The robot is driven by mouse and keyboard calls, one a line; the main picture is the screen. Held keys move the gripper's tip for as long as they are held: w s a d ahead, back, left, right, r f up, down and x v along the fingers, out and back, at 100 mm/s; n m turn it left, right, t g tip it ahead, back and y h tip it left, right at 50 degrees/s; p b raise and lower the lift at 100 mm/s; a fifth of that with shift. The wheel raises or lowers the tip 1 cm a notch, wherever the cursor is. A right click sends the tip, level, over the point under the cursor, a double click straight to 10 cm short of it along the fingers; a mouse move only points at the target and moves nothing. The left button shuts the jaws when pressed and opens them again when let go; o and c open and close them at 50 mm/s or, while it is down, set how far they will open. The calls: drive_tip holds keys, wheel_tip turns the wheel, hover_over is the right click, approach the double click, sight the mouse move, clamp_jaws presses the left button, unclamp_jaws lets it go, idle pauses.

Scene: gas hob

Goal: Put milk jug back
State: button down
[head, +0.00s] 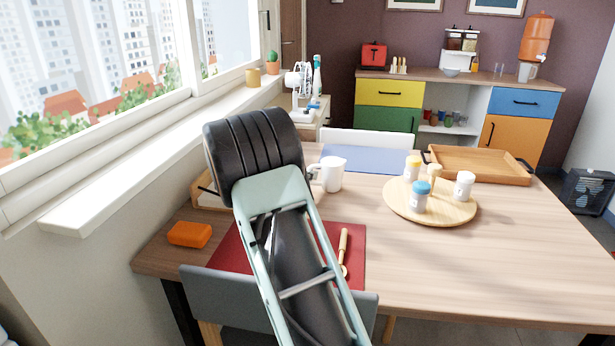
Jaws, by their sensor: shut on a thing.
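A white milk jug (333,174) appears upright over the table, just right of my arm, with its handle toward the left. Its base is near the front edge of the blue placemat (375,160). I cannot tell whether it rests on the table or is slightly raised. My arm's dark, rounded link covers the area left of the jug. My gripper's fingers do not show; any contact with the jug handle is hidden.
A round wooden board (455,214) with several shakers stands right of the jug. A wooden tray (480,168) is behind it. A red placemat (352,245) with a wooden spoon (343,247) and an orange box (190,234) lie in front. The table's right side is clear.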

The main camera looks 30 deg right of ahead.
drive_tip(key=shift+f, duration=0.1)
drive_tip(key=c, duration=2.1)
unclamp_jaws()
drive_tip(key=shift+a+r, duration=0.15)
drive_tip(key=shift+r, duration=0.05)
drive_tip(key=p+v, duration=0.3)
drive_tip(key=v, duration=0.8)
drive_tip(key=shift+s+a, duration=0.2)
drive_tip(key=shift+a, duration=0.1)
